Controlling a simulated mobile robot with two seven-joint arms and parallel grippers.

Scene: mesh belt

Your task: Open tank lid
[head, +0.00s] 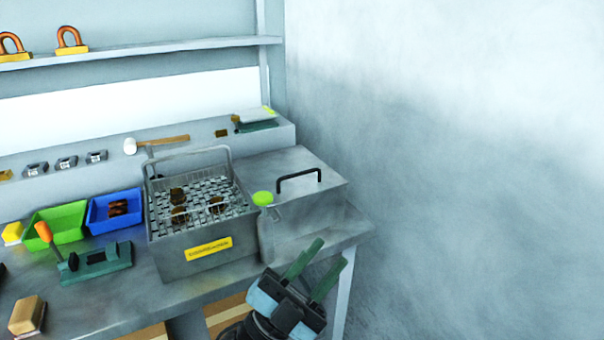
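A grey metal tank (310,222) stands at the right end of the bench. Its flat lid (270,180) lies shut on top, with a black bar handle (299,175) standing up from it.
A grey bin with a wire basket (223,150) and yellow label stands left of the tank. A bottle with a green cap (263,198) stands between them. Green (66,217) and blue (99,216) trays and a mallet (165,142) are further left. A plain wall lies right.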

